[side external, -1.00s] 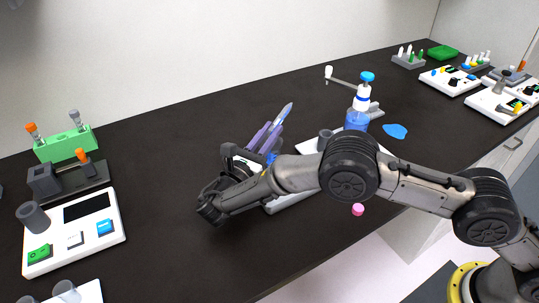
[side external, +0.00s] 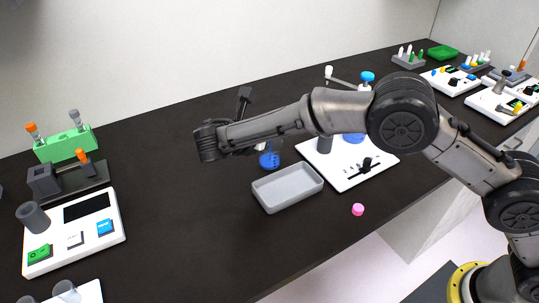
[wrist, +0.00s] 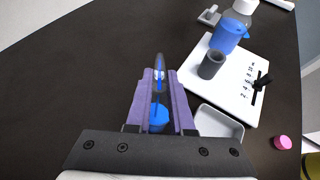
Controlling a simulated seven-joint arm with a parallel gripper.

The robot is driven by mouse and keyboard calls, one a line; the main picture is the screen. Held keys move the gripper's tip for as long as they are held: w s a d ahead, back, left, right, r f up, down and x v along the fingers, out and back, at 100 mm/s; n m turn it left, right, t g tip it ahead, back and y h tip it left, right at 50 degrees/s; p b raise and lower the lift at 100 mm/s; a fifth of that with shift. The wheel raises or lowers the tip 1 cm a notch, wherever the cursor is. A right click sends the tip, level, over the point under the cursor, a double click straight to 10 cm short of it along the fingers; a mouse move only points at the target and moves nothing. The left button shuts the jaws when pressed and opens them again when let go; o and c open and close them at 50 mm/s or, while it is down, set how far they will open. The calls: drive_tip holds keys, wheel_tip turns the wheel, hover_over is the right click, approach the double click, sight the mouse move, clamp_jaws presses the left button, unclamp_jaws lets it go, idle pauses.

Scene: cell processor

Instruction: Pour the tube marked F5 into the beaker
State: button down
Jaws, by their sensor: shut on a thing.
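My gripper (wrist: 160,78) shows its purple fingers in the wrist view, shut on a slim clear tube (wrist: 160,62) with blue in it. The tube sticks out beyond the fingertips; any mark on it cannot be read. I cannot tell the gap between tube and beaker.
A blue wash bottle (wrist: 228,36) stands behind. A pink cap (side external: 358,209) lies near the front edge. The bench left of the tray is clear.

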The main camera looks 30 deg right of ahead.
wheel_tip(320, 180, up, 8)
drive_tip(key=g+y, duration=0.1)
drive_tip(key=y, duration=0.1)
drive_tip(key=g+y, duration=0.2)
drive_tip(key=y, duration=0.1)
drive_tip(key=shift+d+f, duration=0.1)
drive_tip(key=shift+f, duration=0.05)
drive_tip(key=y, duration=0.1)
drive_tip(key=g+y, duration=0.1)
drive_tip(key=shift+w+d+r+y, duration=0.15)
drive_tip(key=shift+r+y, duration=0.15)
drive_tip(key=shift+r, duration=0.05)
drive_tip(key=g+y, duration=0.2)
drive_tip(key=shift+r+y, duration=0.3)
drive_tip(key=shift+r, duration=0.05)
drive_tip(key=shift+r, duration=2.5)
